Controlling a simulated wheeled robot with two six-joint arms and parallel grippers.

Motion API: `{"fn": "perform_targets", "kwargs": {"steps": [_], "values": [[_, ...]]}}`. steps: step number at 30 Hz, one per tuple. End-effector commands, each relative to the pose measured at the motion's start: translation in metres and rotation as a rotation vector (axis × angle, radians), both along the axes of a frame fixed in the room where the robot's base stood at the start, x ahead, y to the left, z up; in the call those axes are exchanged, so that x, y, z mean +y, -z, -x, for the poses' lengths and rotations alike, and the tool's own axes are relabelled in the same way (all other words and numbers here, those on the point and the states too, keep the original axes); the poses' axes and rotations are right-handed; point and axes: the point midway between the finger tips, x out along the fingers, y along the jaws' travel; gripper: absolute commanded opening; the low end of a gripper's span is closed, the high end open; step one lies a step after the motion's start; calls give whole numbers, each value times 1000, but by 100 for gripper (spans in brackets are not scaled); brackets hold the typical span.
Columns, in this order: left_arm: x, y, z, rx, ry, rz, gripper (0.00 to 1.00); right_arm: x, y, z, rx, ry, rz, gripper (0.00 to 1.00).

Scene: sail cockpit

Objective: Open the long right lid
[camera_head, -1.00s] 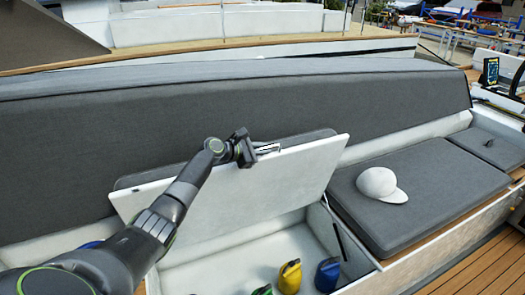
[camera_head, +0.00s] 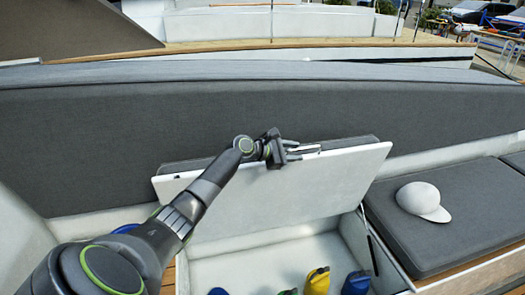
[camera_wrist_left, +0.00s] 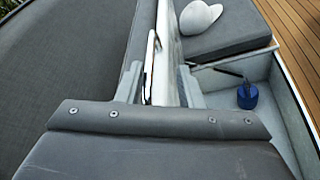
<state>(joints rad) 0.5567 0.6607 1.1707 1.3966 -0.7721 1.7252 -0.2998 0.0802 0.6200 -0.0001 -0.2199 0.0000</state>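The long lid (camera_head: 290,192) is raised and leans back toward the grey backrest, its pale underside facing me and its grey cushion behind it. The locker below it is open. My left gripper (camera_head: 291,152) is at the lid's upper edge, near its middle. In the left wrist view, the gripper's fingers (camera_wrist_left: 164,88) lie on both sides of the lid's edge (camera_wrist_left: 167,50) and look closed on it. A bright metal piece (camera_head: 304,150) shows beside the fingers. My right gripper is not in view.
A white cap (camera_head: 422,200) lies on the grey cushion (camera_head: 465,205) at the right. A dark strut (camera_head: 374,255) is at the locker's right wall.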

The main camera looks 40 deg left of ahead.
Motion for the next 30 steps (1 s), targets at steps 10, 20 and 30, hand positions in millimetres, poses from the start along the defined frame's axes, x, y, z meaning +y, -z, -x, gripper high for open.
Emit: {"fn": "perform_targets", "kwargs": {"steps": [10, 20, 30], "values": [[29, -18, 58, 4, 0, -7, 33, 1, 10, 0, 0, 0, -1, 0], [50, -35, 101, 3, -1, -4, 33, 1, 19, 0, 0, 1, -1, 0], [54, -41, 112, 4, -1, 0, 33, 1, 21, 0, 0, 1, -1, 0]]}}
